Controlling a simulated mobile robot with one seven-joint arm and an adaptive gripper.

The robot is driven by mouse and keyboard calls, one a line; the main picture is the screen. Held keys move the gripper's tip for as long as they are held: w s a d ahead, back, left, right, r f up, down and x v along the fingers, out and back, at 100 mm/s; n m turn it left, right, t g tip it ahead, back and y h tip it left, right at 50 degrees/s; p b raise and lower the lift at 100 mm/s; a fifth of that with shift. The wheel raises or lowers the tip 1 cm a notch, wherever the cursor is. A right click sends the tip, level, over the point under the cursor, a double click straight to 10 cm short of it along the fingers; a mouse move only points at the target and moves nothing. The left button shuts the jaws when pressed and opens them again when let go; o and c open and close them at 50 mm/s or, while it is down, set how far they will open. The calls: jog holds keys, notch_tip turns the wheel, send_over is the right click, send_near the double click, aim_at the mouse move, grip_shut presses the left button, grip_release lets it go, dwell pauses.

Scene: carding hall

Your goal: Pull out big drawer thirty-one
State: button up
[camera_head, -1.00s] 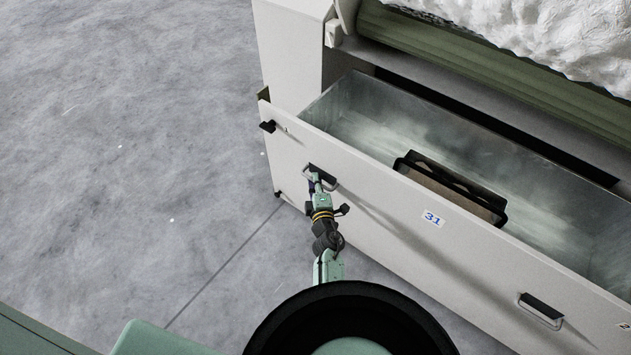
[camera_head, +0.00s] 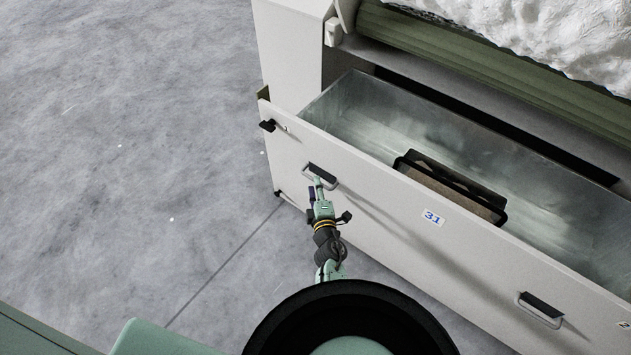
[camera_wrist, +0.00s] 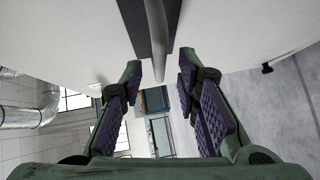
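Big drawer 31 (camera_head: 395,205) is pulled out from the white machine, with its metal inside showing. Its white front carries the label "31" (camera_head: 433,217). A left handle (camera_head: 321,176) and a right handle (camera_head: 541,309) are on the front. My gripper (camera_head: 316,188) is just in front of the left handle and below it in the head view. The handle bar (camera_wrist: 156,30) shows ahead of the fingertips, at the top of the wrist view.
A dark open-topped box (camera_head: 455,188) lies inside the drawer. A black latch (camera_head: 267,126) sticks out at the front's left end. White fibre (camera_head: 560,35) lies above a green roller (camera_head: 480,65). Grey floor (camera_head: 120,150) to the left is clear.

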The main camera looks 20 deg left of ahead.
jog(key=v, duration=0.4)
jog(key=shift+r, duration=0.15)
dwell(0.4)
